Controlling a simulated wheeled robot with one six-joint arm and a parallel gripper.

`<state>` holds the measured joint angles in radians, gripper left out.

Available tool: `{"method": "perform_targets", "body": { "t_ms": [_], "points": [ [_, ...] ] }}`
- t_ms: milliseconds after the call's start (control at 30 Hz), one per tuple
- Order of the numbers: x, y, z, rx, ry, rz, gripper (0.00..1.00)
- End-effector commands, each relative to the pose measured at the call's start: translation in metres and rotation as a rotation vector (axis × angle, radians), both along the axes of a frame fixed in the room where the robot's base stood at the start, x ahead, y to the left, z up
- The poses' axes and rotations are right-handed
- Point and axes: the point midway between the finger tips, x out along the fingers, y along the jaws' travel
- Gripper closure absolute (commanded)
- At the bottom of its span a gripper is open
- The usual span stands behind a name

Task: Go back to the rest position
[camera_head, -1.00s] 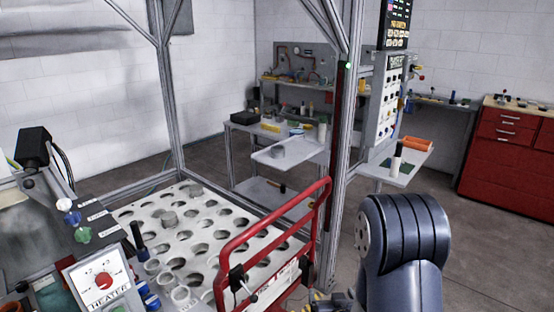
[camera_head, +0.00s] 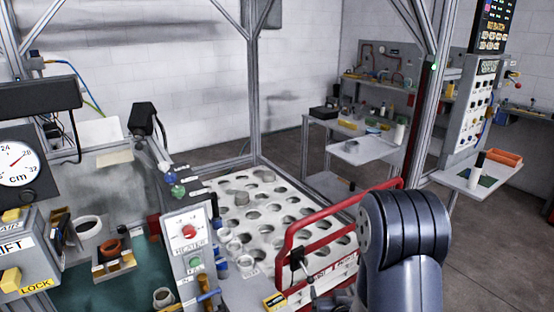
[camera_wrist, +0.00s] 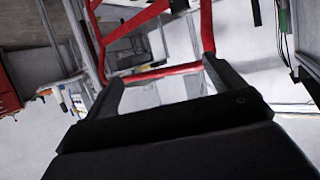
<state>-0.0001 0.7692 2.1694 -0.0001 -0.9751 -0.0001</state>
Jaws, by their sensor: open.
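My gripper (camera_wrist: 165,82) shows in the wrist view with its two dark fingers spread apart and nothing between them. Beyond the fingers is a red tubular frame (camera_wrist: 168,72). In the head view my arm stands in front of the right part of this red frame (camera_head: 345,205), and my gripper is hidden there. Whether the gripper touches the frame cannot be told.
A white plate with several round holes (camera_head: 290,190) lies left of the red frame. A heater panel (camera_head: 188,236) and a gauge box (camera_head: 20,165) stand further left. Grey gantry posts (camera_head: 253,90) rise around. Open floor (camera_head: 480,240) lies to the right.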

Motion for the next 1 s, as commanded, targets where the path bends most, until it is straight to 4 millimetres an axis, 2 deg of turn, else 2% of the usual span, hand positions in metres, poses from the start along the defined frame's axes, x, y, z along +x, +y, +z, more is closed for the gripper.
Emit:
{"method": "perform_targets", "body": {
  "t_ms": [567,667,1000],
  "points": [
    [0.000,0.000,0.004,0.000,-0.001,0.000,0.11],
    [0.001,0.001,0.012,-0.001,-0.003,0.000,0.11],
    [0.004,0.004,0.063,-0.006,-0.020,0.005,0.11]
  ]
}}
